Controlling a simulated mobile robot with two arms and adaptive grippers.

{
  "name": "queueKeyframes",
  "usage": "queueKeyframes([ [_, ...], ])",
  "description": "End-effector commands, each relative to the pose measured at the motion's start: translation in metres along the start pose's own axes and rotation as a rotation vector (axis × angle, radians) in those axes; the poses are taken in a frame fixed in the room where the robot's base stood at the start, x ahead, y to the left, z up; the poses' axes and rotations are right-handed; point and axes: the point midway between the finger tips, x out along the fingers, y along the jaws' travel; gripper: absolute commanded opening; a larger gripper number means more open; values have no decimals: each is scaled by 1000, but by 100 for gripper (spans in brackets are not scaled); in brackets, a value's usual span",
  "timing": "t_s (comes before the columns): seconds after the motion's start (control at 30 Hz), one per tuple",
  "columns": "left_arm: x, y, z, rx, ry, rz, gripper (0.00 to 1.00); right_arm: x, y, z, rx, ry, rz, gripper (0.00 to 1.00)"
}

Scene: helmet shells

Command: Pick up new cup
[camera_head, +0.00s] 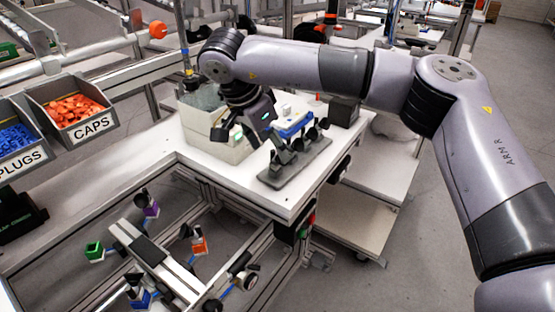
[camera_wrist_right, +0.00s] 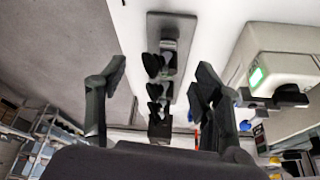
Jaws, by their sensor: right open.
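My right gripper (camera_head: 246,132) is open and empty above the white table, beside the beige box. In the right wrist view its two fingers (camera_wrist_right: 162,74) stand wide apart. I see no contact between fingers and cups. I cannot tell which cup is the new one. My left gripper is not in view.
A beige box (camera_head: 232,151) stands close behind the gripper. Bins of orange caps (camera_head: 74,110) and blue plugs (camera_head: 16,138) are at left. The white tabletop (camera_head: 215,172) is clear in front.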

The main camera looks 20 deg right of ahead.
Motion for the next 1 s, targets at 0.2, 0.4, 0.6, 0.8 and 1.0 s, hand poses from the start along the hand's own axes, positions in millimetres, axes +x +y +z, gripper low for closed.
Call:
queueKeyframes([
  [0.2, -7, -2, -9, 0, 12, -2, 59, 17, 0, -2, 0, 1, 3, 60],
  [0.4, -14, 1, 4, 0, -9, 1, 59, 47, 0, -2, -1, 0, 2, 60],
  [0.6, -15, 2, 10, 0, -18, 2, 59, 56, 0, -2, -1, 0, 0, 60],
  [0.8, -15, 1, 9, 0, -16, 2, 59, 56, 0, -2, -1, 0, 0, 56],
  [1.0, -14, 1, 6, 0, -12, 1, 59, 56, 0, -2, -1, 0, 0, 42],
])
